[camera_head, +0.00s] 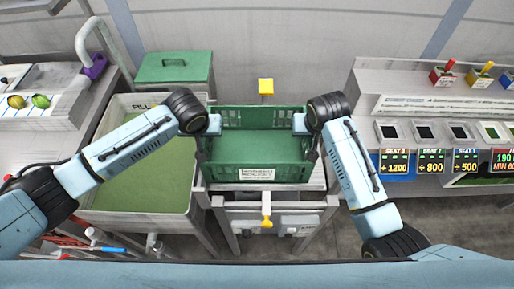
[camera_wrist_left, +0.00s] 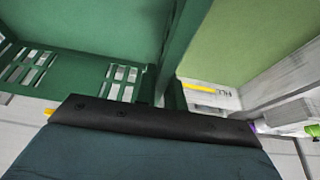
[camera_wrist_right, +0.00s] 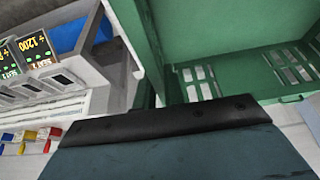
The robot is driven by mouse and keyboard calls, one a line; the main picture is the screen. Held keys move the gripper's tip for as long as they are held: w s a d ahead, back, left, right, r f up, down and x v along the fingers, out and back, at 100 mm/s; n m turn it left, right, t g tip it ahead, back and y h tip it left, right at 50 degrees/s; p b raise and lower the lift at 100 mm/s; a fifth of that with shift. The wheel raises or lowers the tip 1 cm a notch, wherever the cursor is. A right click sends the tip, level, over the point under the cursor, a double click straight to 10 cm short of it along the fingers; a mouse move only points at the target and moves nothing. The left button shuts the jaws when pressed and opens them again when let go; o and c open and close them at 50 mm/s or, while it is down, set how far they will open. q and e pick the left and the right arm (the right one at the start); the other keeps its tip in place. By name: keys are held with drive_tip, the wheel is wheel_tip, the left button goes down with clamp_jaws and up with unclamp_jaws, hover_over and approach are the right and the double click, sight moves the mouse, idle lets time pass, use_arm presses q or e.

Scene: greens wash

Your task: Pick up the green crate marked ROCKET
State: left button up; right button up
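The green crate (camera_head: 257,143) stands upright on a metal stand in the middle of the head view. It has slotted walls and a white label (camera_head: 257,174) on its near wall, whose print is too small to read surely. Its inside looks empty. My left gripper (camera_head: 203,150) is at the crate's left side wall, and my right gripper (camera_head: 312,150) is at its right side wall. The crate walls also show close up in the left wrist view (camera_wrist_left: 75,75) and right wrist view (camera_wrist_right: 215,85). The fingertips are mostly hidden, so their closure on the walls is unclear.
A tub of green water (camera_head: 140,200) stands to the left, with a green lidded box (camera_head: 175,68) behind it. A counter with several screens and price signs (camera_head: 430,160) is at right. A yellow knob (camera_head: 266,222) sticks out below the crate.

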use_arm(q)
clamp_jaws()
use_arm(e)
clamp_jaws()
use_arm(q)
drive_tip(key=shift+r, duration=0.1)
use_arm(e)
drive_tip(key=shift+r, duration=0.15)
